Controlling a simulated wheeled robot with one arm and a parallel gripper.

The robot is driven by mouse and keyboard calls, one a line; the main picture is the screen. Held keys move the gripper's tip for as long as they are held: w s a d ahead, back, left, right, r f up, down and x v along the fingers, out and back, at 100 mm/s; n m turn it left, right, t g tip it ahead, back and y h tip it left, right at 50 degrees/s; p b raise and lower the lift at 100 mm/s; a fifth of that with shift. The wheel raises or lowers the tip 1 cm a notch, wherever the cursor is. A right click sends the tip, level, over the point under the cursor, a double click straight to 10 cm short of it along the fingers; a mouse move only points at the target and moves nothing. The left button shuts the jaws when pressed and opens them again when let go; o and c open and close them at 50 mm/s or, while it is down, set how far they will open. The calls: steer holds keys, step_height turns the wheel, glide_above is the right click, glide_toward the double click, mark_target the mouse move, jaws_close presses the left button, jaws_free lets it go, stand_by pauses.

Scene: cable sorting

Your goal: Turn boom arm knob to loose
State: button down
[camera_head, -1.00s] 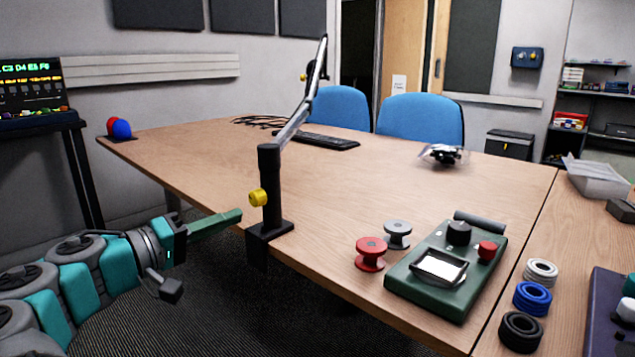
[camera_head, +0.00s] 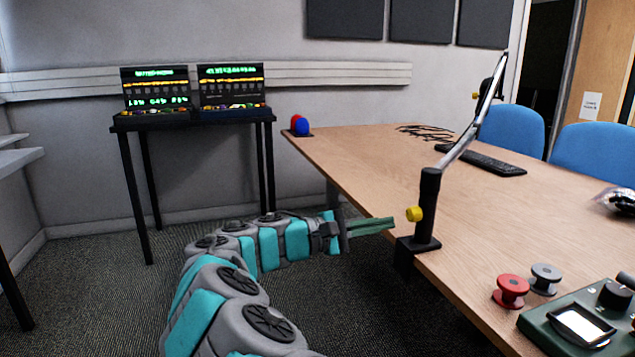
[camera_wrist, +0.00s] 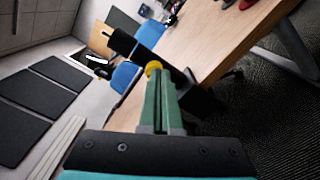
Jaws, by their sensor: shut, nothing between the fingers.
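The boom arm (camera_head: 430,205) stands upright on a black clamp at the near left edge of the wooden table. Its yellow knob (camera_head: 414,214) sticks out to the left from the lower part of the black post. My gripper (camera_head: 391,221) has green fingers, shut with nothing between them, and points right toward the knob from just left of it. In the wrist view the yellow knob (camera_wrist: 153,67) shows just beyond the closed fingertips (camera_wrist: 156,80), which cover its lower part. I cannot tell whether they touch it.
The wooden table (camera_head: 375,165) fills the right side. A red spool (camera_head: 510,290), a grey spool (camera_head: 545,278) and a green device (camera_head: 560,325) lie near its front. A keyboard (camera_head: 490,160) lies farther back. A black stand (camera_head: 195,117) with two screens is against the wall.

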steer(key=shift+x, duration=3.3)
steer(key=shift+w+a+f, duration=0.1)
steer(key=shift+w, duration=0.15)
steer(key=shift+w+a+r+p, duration=0.1)
steer(key=shift+w+r+p, duration=0.25)
steer(key=shift+p, duration=0.8)
steer(key=shift+s+r, duration=0.15)
steer(key=shift+s, duration=0.1)
steer(key=shift+s+r, duration=0.1)
steer(key=shift+s, duration=0.05)
glide_toward(408, 214)
steer(key=s+d+r, duration=0.2)
steer(key=shift+s+d, duration=0.15)
steer(key=shift+d, duration=0.25)
